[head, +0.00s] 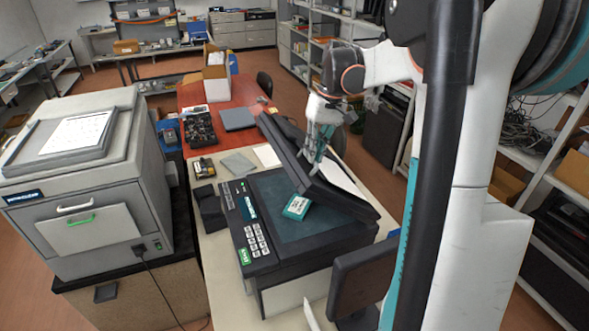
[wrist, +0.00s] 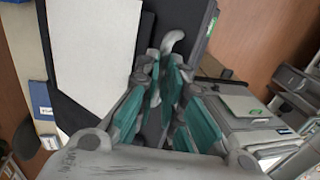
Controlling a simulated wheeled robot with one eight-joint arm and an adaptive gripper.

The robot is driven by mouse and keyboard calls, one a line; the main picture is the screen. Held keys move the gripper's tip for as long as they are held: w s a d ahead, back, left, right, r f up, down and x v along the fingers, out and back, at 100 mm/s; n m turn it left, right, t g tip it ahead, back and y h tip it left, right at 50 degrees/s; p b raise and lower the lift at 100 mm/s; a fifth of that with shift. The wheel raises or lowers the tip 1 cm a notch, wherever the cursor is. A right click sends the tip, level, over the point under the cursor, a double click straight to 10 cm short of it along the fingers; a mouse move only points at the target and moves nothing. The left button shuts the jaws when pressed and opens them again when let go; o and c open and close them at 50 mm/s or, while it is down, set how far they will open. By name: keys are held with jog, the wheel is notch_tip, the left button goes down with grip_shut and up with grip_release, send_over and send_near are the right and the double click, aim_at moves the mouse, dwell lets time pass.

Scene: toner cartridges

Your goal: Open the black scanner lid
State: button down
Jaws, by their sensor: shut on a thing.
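The black scanner lid (head: 283,148) stands tilted up from the right side of the black scanner (head: 268,262), and the dark glass (head: 262,193) under it is exposed. The lid also shows in the wrist view (wrist: 191,22). My gripper (head: 318,158) is at the lid, with teal-sided fingers closed on it. The wrist view shows the fingers (wrist: 165,88) close together at the lid's dark panel, by a grey hooked part (wrist: 172,42). The exact contact is partly hidden by the fingers.
A large grey printer (head: 100,225) stands at the left on a cabinet. A dark monitor (head: 362,283) stands right in front of the scanner. A red table (head: 200,95) with a cardboard box (head: 216,75) lies behind. Shelves line the right side.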

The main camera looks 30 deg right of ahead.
jog(key=s+d+r, duration=0.2)
jog(key=d+r, duration=0.3)
jog(key=d, duration=0.4)
jog(key=shift+s+d+p, duration=0.15)
jog(key=shift+d+p, duration=0.2)
jog(key=c, duration=2)
grip_release()
jog(key=o, duration=0.5)
jog(key=shift+s+d+f, duration=0.1)
jog(key=shift+d, duration=0.65)
jog(key=shift+a, duration=0.3)
jog(key=shift+c, duration=0.9)
jog(key=v, duration=1.2)
jog(key=shift+w+a+r, duration=0.25)
jog(key=shift+a, duration=0.05)
